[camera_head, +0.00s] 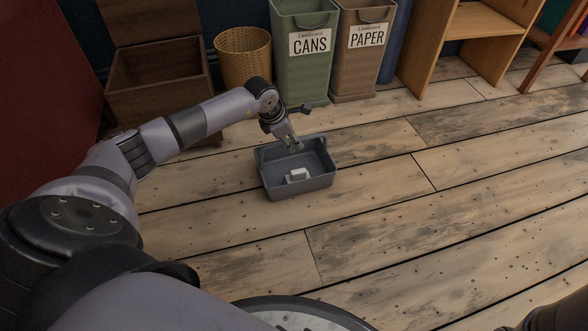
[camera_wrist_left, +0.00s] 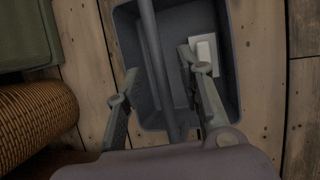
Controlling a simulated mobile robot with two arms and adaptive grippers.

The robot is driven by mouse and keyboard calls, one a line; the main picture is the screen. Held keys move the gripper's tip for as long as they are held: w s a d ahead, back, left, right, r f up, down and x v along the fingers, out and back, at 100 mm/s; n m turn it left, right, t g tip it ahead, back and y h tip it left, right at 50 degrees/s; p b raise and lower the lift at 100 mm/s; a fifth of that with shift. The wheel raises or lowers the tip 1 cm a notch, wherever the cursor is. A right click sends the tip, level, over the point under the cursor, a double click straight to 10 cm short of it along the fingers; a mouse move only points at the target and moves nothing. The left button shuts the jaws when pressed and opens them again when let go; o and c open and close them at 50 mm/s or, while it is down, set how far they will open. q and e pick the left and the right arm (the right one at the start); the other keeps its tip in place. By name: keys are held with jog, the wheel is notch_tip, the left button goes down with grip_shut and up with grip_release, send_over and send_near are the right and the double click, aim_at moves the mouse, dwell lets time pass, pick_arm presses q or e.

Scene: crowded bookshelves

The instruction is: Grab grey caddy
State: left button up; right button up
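The grey caddy (camera_head: 306,186) sits upright on the wooden floor, a deep open box with a small white block (camera_head: 297,175) inside. In the left wrist view the caddy (camera_wrist_left: 231,75) fills the middle, and its grey handle bar (camera_wrist_left: 157,65) runs lengthwise across it. My left gripper (camera_head: 293,146) is over the far side of the caddy. In the left wrist view my left gripper (camera_wrist_left: 155,75) is open, with one finger on each side of the handle bar. I cannot tell whether a finger touches the bar. My right gripper is not in view.
Behind the caddy stand a green CANS bin (camera_head: 306,75), a brown PAPER bin (camera_head: 362,65), a wicker basket (camera_head: 243,57) and an open wooden box (camera_head: 158,100). Wooden shelves (camera_head: 476,25) stand at the back right. The floor (camera_head: 450,200) right of the caddy is clear.

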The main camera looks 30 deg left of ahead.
pick_arm(q)
jog(key=shift+f, duration=0.25)
dwell(0.3)
jog(key=shift+c, duration=0.5)
grip_shut()
dwell(0.5)
